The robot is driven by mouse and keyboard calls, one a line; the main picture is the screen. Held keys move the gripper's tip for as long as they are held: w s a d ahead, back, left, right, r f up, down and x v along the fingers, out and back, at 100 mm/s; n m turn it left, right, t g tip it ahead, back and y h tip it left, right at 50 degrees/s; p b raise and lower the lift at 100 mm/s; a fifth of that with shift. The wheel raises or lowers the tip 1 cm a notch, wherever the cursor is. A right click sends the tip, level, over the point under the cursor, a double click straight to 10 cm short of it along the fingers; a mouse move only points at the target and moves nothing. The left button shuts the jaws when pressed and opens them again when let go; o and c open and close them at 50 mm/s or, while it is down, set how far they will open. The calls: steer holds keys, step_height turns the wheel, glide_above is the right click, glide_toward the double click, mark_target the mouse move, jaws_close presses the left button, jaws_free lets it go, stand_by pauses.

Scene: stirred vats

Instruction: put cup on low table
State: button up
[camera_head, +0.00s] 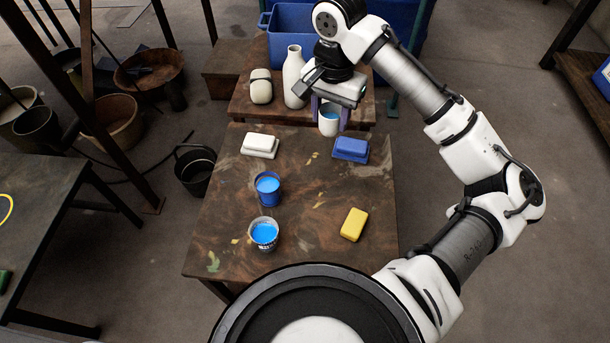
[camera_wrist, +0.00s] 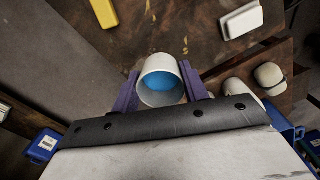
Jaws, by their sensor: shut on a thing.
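A white cup (camera_head: 328,128) with blue inside is between the purple fingers of my gripper (camera_head: 329,115), which is shut on it. In the wrist view the cup (camera_wrist: 158,94) shows its open rim and blue contents, with a finger on each side. In the head view the cup appears near the far edge of the front table, by the low table (camera_head: 262,114) behind it. The low table also shows at the right of the wrist view (camera_wrist: 240,75). I cannot tell the cup's height above the surfaces.
A white bottle (camera_head: 294,78) and a rounded pale jar (camera_head: 261,87) stand on the low table.

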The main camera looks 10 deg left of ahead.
step_height(320, 180, down, 20)
steer(key=b, duration=0.3)
steer(key=shift+r, duration=0.1)
steer(key=shift+f, duration=0.2)
steer(key=o, duration=1)
step_height(320, 180, up, 12)
steer(key=shift+r+p, duration=0.2)
steer(key=shift+p, duration=0.75)
